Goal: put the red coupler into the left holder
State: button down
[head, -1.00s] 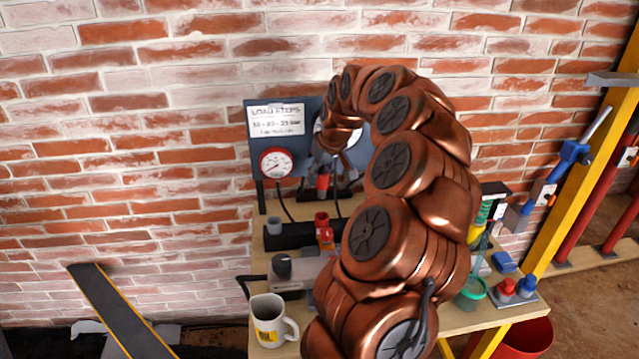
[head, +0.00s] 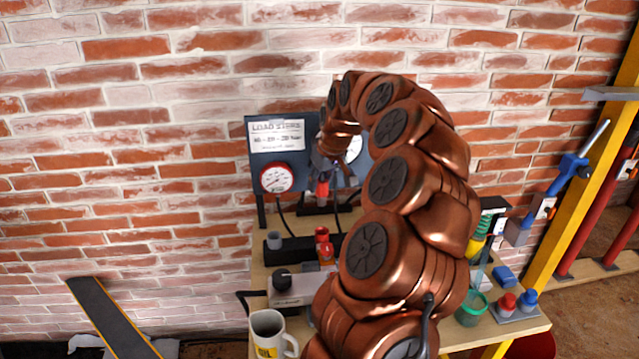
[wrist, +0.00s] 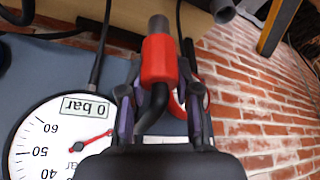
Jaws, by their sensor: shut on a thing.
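My gripper (wrist: 160,100) is shut on the red coupler (wrist: 160,58), which sits between the two fingers. The coupler has a grey metal end at the top of the wrist view and a black bent hose below. In the head view my gripper (head: 322,172) is in front of the gauge board, with the red coupler (head: 322,188) beneath it. A black rail (head: 298,250) on the bench has a grey socket (head: 274,240) at its left and a red part (head: 322,234) at its right. I cannot tell for sure which piece is the left holder.
The board carries a round red-rimmed gauge (head: 276,178) and a sign (head: 277,137). A grey box with a black knob (head: 283,281), a mug (head: 268,335) and a green cup (head: 472,310) stand on the bench. My arm hides much of the bench's middle.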

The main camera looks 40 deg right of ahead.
jog(key=w+a+b, duration=0.1)
jog(key=w+a, duration=0.5)
jog(key=a, duration=0.2)
dwell(1.1)
jog(key=shift+w+a+b, duration=0.45)
jog(key=shift+w+a, duration=0.6)
jog(key=shift+a, duration=0.3)
jog(key=shift+f, duration=0.1)
notch_tip(320, 180, down, 6)
jog(key=b, duration=0.3)
jog(key=shift+b, duration=0.3)
dwell(0.4)
jog(key=shift+f+b, duration=1.05)
jog(key=shift+f, duration=0.6)
dwell(1.7)
